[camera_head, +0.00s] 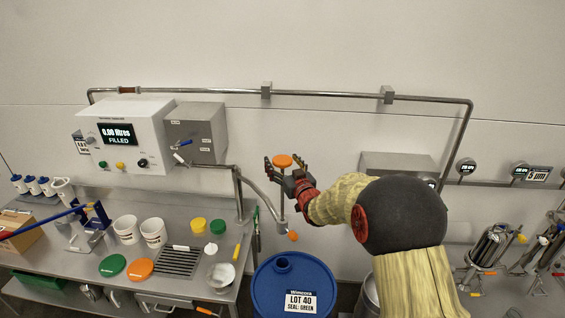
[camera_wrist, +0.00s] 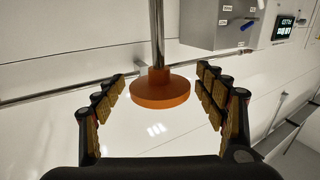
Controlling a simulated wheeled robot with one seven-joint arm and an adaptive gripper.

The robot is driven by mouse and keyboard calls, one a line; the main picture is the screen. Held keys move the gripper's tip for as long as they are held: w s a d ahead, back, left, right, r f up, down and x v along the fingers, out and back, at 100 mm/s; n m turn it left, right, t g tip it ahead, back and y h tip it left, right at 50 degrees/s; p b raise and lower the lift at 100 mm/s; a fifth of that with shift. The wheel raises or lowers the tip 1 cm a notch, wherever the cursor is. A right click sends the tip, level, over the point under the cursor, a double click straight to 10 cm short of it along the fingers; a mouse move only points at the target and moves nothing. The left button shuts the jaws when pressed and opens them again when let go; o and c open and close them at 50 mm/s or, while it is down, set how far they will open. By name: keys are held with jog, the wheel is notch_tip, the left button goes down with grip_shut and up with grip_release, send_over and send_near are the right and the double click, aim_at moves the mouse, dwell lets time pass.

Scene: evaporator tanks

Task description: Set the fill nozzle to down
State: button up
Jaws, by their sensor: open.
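The fill nozzle is a thin upright metal rod with an orange disc knob (camera_head: 283,160) on top, carried by a curved pipe arm (camera_head: 258,190) from the bench. An orange piece (camera_head: 293,236) shows at its lower end, above the blue drum (camera_head: 262,290). My gripper (camera_head: 277,173) is at the knob, its fingers on either side. In the wrist view, the orange knob (camera_wrist: 160,88) and its metal rod (camera_wrist: 157,35) lie between the open fingers of my gripper (camera_wrist: 162,92), with a gap visible on both sides. My gripper holds nothing.
The drum's bung opening (camera_head: 284,262) is below the nozzle. Left stands a steel bench (camera_head: 185,285) with buckets, lids and a grate. A filler control box (camera_head: 128,140) reads 0.00 litres filled. A wall pipe (camera_head: 330,93) runs behind. Filter housings (camera_head: 490,248) stand at right.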

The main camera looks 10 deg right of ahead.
jog(key=shift+c, duration=1.3)
jog(key=c, duration=1.5)
